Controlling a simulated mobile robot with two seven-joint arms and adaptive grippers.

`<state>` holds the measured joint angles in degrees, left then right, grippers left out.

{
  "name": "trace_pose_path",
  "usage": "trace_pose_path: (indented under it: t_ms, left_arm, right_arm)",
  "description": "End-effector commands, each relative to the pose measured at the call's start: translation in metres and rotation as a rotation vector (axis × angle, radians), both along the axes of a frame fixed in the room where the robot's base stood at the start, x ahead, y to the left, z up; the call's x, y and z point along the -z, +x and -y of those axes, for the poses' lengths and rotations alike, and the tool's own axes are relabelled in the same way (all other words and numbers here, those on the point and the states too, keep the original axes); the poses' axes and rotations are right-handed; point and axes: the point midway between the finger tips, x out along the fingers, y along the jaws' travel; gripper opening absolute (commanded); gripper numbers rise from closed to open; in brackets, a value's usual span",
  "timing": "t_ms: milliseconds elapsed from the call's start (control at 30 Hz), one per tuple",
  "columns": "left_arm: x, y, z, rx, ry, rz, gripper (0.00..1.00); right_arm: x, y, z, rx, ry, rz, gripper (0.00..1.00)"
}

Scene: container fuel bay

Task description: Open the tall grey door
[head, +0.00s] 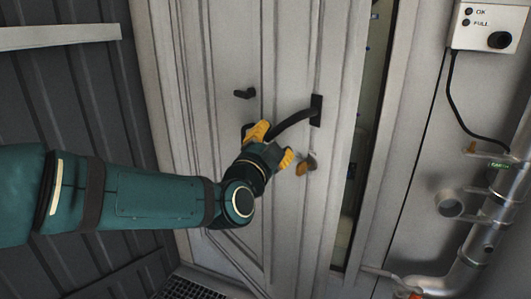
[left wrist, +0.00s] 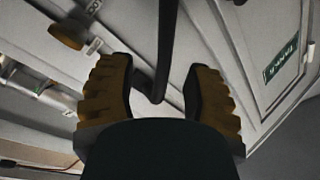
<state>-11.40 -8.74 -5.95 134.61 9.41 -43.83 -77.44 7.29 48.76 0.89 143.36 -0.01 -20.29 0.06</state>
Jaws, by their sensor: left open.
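The tall grey door (head: 225,50) fills the middle of the head view. It stands slightly ajar, with a narrow gap along its right edge. Its black lever handle (head: 295,121) reaches left from a dark plate near that edge. My left gripper (head: 272,144), with yellow fingers, is open at the free end of the lever. In the left wrist view the dark lever (left wrist: 167,50) runs down between the open fingers (left wrist: 160,88); I cannot tell whether either finger touches it. My right gripper is not in view.
A brass-coloured piece (head: 306,165) sits below the handle, and a small black knob (head: 245,93) is at its upper left. Right of the gap are a control box (head: 488,25) with a cable and metal pipes (head: 472,255). A dark corrugated wall (head: 75,100) is on the left.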

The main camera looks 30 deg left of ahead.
Motion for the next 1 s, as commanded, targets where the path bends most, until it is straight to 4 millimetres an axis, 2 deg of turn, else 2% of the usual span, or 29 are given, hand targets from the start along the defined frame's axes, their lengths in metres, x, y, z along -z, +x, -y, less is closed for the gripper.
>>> trace_pose_path:
  t_ms: [100, 300, 700, 833, 867, 933, 1000]
  left_arm:
    - [0.002, -0.022, 0.001, -0.001, -0.001, 0.001, 0.5]
    - [0.005, -0.044, 0.003, 0.001, 0.0, 0.0, 0.5]
    - [0.006, -0.049, 0.004, 0.002, 0.0, -0.002, 0.49]
    - [0.017, -0.043, 0.008, 0.017, -0.016, -0.031, 0.04]
    - [0.024, -0.04, 0.011, 0.025, -0.03, -0.051, 0.0]
    - [0.049, -0.029, 0.019, 0.055, -0.073, -0.119, 0.0]
    - [0.083, -0.016, 0.031, 0.09, -0.136, -0.213, 0.0]
  right_arm:
    - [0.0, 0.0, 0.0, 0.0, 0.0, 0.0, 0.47]
    - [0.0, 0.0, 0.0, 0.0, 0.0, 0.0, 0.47]
    - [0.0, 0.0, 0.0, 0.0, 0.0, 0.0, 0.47]
    - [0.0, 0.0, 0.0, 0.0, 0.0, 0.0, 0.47]
    - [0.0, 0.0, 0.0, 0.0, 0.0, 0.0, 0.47]
    - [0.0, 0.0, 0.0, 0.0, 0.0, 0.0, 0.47]
    - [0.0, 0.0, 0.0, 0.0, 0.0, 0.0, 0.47]
